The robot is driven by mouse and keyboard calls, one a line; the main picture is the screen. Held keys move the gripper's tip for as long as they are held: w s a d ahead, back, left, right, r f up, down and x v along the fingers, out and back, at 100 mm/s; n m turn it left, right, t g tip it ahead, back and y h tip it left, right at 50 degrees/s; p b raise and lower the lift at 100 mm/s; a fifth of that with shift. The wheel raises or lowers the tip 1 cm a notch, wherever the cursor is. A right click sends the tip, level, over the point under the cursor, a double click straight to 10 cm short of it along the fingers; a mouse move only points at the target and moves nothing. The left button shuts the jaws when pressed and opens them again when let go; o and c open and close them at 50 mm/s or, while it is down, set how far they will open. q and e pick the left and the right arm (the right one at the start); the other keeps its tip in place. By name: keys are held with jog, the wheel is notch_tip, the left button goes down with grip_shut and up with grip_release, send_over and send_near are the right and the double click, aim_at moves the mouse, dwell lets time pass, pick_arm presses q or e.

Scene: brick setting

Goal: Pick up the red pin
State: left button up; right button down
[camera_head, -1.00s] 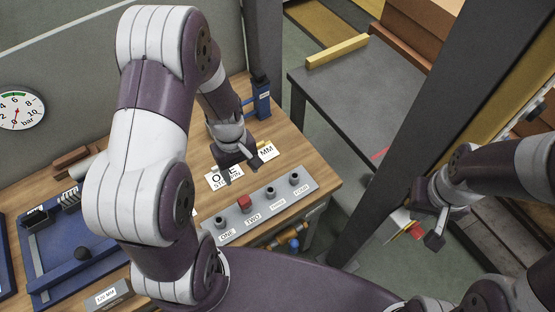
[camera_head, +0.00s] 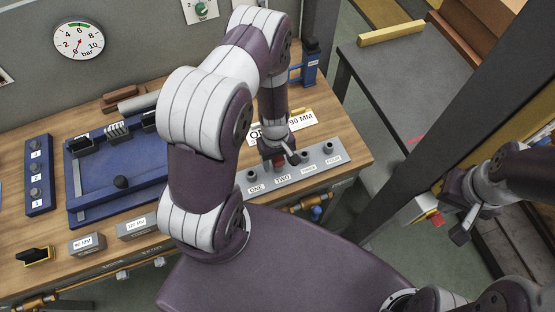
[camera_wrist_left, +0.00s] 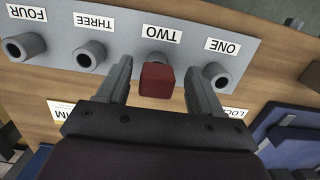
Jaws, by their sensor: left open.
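The red pin (camera_wrist_left: 157,80) stands in the socket labelled TWO of a grey socket block (camera_wrist_left: 115,25). My left gripper (camera_wrist_left: 159,70) is open, with one finger on each side of the pin in the left wrist view. I cannot tell whether the fingers touch it. In the head view my left gripper (camera_head: 283,155) is over the block (camera_head: 325,150) and mostly hides the pin (camera_head: 279,162). Sockets ONE (camera_wrist_left: 216,76), THREE (camera_wrist_left: 89,56) and FOUR (camera_wrist_left: 24,46) look empty. My right gripper (camera_head: 458,212) hangs at the right, away from the bench; its opening is unclear.
A white label card (camera_head: 301,123) lies just behind the block. A blue tray (camera_head: 95,181) and grey blocks (camera_head: 87,244) occupy the left of the wooden bench (camera_head: 52,275). A dark post (camera_head: 440,120) stands between the bench and my right arm.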

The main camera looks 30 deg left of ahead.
pick_arm(q)
jog(key=shift+w, duration=0.25)
jog(key=c, duration=1)
jog(key=shift+c, duration=0.3)
jog(key=shift+s+r, duration=0.1)
